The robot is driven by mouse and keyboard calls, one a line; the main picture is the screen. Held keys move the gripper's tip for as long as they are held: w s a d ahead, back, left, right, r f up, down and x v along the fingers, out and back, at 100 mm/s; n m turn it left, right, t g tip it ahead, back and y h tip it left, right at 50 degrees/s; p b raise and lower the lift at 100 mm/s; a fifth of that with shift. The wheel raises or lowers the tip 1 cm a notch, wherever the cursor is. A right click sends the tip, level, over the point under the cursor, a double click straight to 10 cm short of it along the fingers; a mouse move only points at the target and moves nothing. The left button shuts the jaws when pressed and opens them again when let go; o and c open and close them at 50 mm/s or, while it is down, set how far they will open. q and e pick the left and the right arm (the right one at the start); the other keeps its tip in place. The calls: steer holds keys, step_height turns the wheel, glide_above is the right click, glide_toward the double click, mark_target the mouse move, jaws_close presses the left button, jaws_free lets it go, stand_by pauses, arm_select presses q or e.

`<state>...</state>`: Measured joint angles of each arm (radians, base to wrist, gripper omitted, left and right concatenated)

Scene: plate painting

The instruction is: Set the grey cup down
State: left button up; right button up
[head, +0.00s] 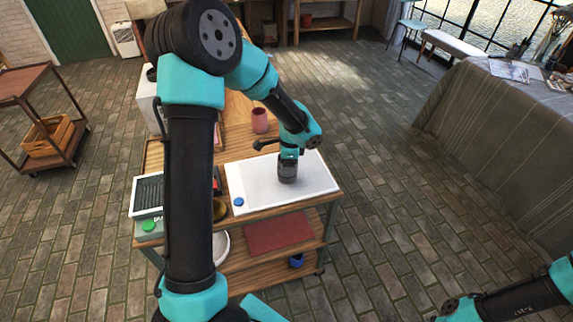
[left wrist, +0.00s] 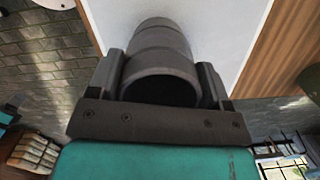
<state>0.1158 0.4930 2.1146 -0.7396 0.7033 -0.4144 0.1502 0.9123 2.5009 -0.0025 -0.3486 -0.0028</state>
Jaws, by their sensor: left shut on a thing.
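The grey cup (head: 287,173) is at my left gripper (head: 289,158), over the white board (head: 246,178) on the wooden cart. In the left wrist view the grey cup (left wrist: 162,50) lies between the two fingers of my left gripper (left wrist: 161,80), which is shut on it. The dark mouth of the cup faces the wrist camera. I cannot tell whether the cup's base touches the board. My right arm shows at the lower right of the head view, but its gripper is out of view.
A blue round thing (head: 239,202) sits at the board's near left corner. A reddish cup (head: 260,120) stands behind the board. A dark slotted tray (head: 148,193) and a green round thing (head: 149,226) are at the cart's left. Much of the white board is bare.

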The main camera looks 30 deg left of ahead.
arm_select(q)
steer(key=shift+f, duration=0.5)
steer(key=shift+f, duration=0.15)
steer(key=o, duration=1.1)
steer(key=r, duration=0.8)
steer(key=d+r, duration=0.1)
steer(key=r, duration=0.3)
steer(key=shift+w+d+r, duration=0.1)
steer(key=shift+w+r, duration=0.05)
steer(key=shift+w, duration=0.25)
